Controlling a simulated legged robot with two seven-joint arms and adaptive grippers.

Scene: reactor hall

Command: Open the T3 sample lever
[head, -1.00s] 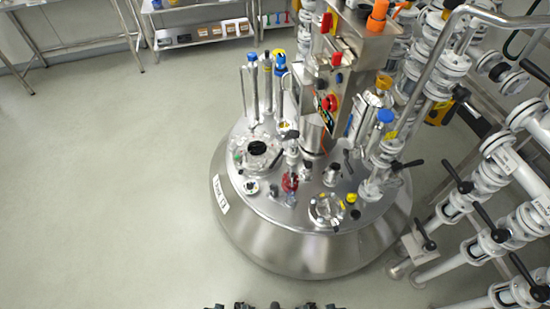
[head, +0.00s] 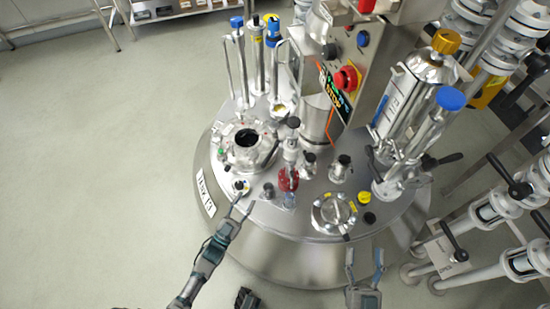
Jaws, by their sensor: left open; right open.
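The steel tank (head: 290,245), with a label on its left side that seems to read T3, fills the middle of the head view. On its lid stands a small fitting with a red part (head: 288,179) and a clear piece below it. A black-handled lever (head: 438,161) sits at the lid's right edge, beside a blue-capped cylinder (head: 430,125). I cannot tell which is the sample lever. My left gripper (head: 240,207) is open and empty at the lid's front left edge, its tips near a small port. My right gripper (head: 365,260) is open and empty in front of the tank.
A control box with a red stop button (head: 346,79) rises above the lid. An open round port (head: 247,140) and tall tubes stand at left. White pipes with black-handled valves (head: 510,180) crowd the right side. The floor (head: 90,170) at left is clear.

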